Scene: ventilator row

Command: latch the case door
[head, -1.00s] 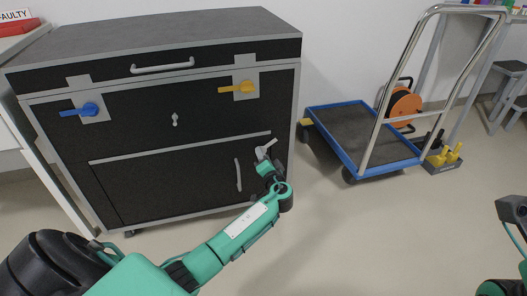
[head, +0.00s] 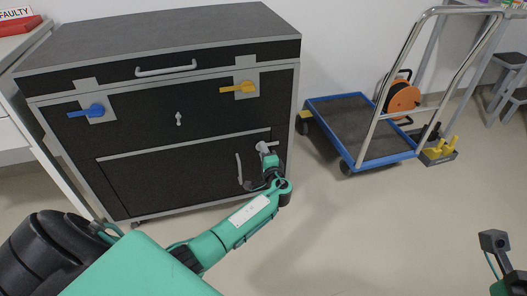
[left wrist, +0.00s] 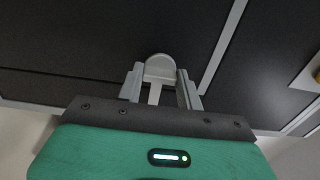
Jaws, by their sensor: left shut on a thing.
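The black case (head: 60,140) with grey edges stands at the left of the head view. Its door (head: 180,178), low on the front, looks flush with the front. A light grey latch (head: 264,146) sits near the door's upper right corner. My left gripper (head: 268,152) is at this latch. In the left wrist view, the rounded grey latch (left wrist: 160,68) is between the two fingers, which are shut on it. The gripper hides part of the latch in the head view. My right arm shows only in part at the lower right, with no fingers visible.
Above the door are a blue lever (head: 95,110), a yellow lever (head: 240,87) and a small grey knob (head: 179,119). A grey door handle (head: 239,170) is left of my gripper. A blue-edged trolley (head: 352,125) stands right of the case. The floor before it is clear.

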